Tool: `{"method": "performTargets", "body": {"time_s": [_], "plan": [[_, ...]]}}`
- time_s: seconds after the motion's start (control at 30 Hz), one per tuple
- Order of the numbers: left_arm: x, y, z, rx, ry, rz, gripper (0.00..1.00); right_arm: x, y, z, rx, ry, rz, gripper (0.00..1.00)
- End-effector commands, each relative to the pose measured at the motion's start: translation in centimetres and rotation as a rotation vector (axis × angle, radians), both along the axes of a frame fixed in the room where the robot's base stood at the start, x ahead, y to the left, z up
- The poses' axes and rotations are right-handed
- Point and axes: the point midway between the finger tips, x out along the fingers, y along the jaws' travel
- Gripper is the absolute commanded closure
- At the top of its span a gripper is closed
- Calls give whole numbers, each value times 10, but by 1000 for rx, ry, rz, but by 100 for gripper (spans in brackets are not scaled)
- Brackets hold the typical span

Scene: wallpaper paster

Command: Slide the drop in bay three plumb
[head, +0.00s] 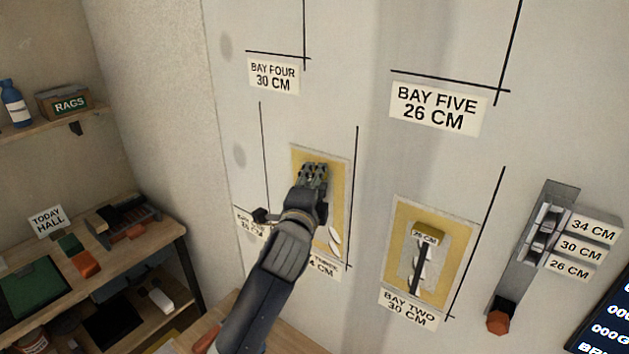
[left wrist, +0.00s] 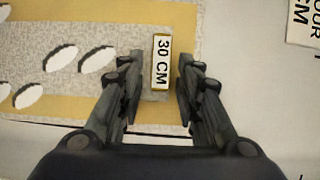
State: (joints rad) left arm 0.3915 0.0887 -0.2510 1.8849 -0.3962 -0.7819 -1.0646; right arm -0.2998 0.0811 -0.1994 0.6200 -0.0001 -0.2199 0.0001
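The drop in bay three (head: 340,185) is a yellow-bordered panel with a grey speckled middle and white leaf shapes, flat on the wall. It also shows in the left wrist view (left wrist: 110,20). Its bay label (head: 323,266) is partly hidden by my arm. My left gripper (head: 314,170) is over the upper part of the drop. In the left wrist view its fingers (left wrist: 160,85) stand open on either side of a small 30 CM tag (left wrist: 162,62), with gaps visible both sides. A black line (head: 353,200) runs beside the drop's right edge. My right gripper is out of view.
Another yellow panel (head: 463,240) with a 26 CM tag hangs in bay two to the right. A slotted rack (head: 555,215) with 34, 30 and 26 CM labels is farther right. A wooden workbench (head: 150,250) and a shelf (head: 50,130) stand left.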

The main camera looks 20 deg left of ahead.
Motion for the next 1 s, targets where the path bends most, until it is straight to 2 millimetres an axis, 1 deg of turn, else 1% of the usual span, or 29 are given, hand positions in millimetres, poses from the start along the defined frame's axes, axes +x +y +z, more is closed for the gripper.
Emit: {"method": "performTargets", "body": {"time_s": [0.03, 0.1, 0.2, 0.23, 0.3, 0.57, 1.0], "plan": [[0, 0, 0, 0, 0, 0, 87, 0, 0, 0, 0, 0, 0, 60], [0, 0, 0, 0, 0, 0, 100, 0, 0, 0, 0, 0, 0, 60], [0, 0, 0, 0, 0, 0, 100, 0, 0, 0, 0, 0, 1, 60], [0, 0, 0, 0, 0, 0, 86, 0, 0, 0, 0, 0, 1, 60], [0, 0, 0, 0, 0, 0, 100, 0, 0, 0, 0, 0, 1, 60], [-2, 1, 0, 1, 0, 0, 100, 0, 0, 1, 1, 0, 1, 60], [-14, 6, -1, 2, 2, 2, 100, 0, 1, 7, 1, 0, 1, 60]]}}
